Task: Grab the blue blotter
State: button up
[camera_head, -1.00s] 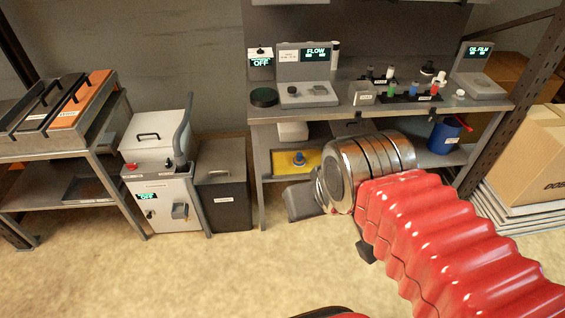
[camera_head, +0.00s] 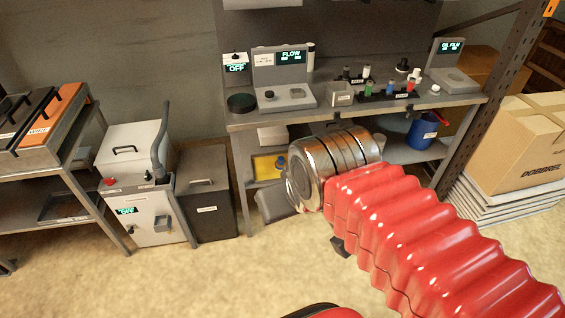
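A small blue knob-like piece (camera_head: 281,162) sits on a yellow tray (camera_head: 262,167) on the lower shelf of the bench, partly cut off by my wrist; it may be the blue blotter, but I cannot tell for sure. My red ribbed arm reaches in from the lower right and ends in a steel wrist just right of the tray in the picture. The wrist hides my gripper's fingers and part of the shelf. A grey block shows below the wrist; I cannot tell whether it belongs to my gripper.
The bench top (camera_head: 330,107) holds a FLOW device (camera_head: 290,95), an OIL FILM device (camera_head: 455,80) and a rack of small coloured bottles. A blue container (camera_head: 423,130) stands on the lower shelf at right. A cardboard box (camera_head: 525,145) is far right. A white cabinet (camera_head: 150,212) stands left.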

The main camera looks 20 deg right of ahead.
aim_at(281, 162)
jog(key=i, duration=0.9)
jog(key=u, duration=0.05)
